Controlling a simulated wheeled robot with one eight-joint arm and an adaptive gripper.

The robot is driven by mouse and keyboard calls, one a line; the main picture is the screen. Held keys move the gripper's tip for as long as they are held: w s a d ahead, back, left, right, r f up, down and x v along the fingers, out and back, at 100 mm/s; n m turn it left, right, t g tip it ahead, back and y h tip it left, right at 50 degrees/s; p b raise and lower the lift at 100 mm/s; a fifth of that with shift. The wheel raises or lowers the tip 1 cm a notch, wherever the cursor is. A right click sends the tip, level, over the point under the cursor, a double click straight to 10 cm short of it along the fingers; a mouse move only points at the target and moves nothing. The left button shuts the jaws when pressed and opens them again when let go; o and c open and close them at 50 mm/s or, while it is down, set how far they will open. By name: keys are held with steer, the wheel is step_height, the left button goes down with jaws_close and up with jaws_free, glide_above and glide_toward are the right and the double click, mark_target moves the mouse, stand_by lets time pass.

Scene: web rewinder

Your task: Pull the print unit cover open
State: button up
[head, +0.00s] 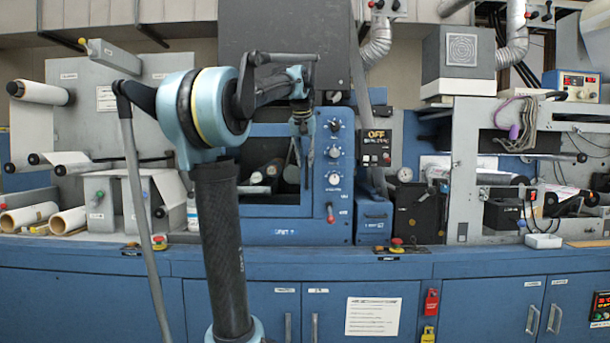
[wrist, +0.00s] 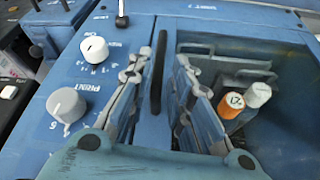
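The print unit cover is a blue-framed panel with a dark see-through window, in the middle of the head view (head: 278,211). It appears closed there, and its frame fills the right of the wrist view (wrist: 240,24). A dark upright bar handle (wrist: 158,68) stands near the window's left edge in the wrist view. My gripper (wrist: 158,100) is open, its two fingers on either side of the handle's line, with gaps visible on both sides. In the head view my gripper (head: 303,132) is in front of the cover's right side, and my arm hides the upper part.
A blue control panel with white and grey knobs (head: 335,152) adjoins the cover; in the wrist view a grey knob (wrist: 66,105) lies close left of my fingers.

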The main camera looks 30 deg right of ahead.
mark_target(306, 167)
steer(key=shift+x, duration=2.95)
jaws_close()
